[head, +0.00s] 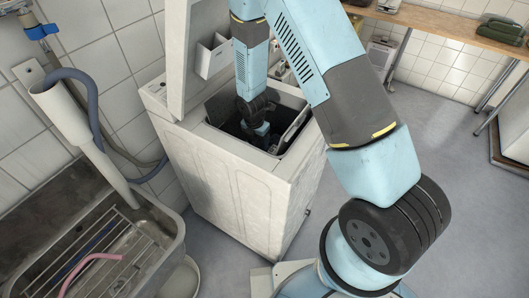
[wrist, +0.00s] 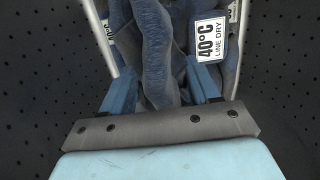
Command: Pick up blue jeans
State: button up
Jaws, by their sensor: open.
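Blue denim, the jeans (wrist: 155,45), lies in the perforated drum in the wrist view. A thick fold of it runs between the two blue fingers of my gripper (wrist: 160,78), which stand apart on either side. The fingertips are close to the cloth; I cannot tell if they touch it. A white tag (wrist: 208,38) reading "40°C LINE DRY" lies by the right finger. In the head view my arm reaches down through the open top of the white washing machine (head: 225,180). The jeans are hidden there by the arm and the dark opening.
The raised lid (head: 178,60) stands behind the opening on its left. The opening's rim is close around my arm. A metal sink (head: 165,235) with a rack and hose is at the left. A wooden bench (head: 440,22) stands at the back right. The floor on the right is clear.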

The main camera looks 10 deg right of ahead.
dwell(0.3)
grip_shut()
dwell(0.5)
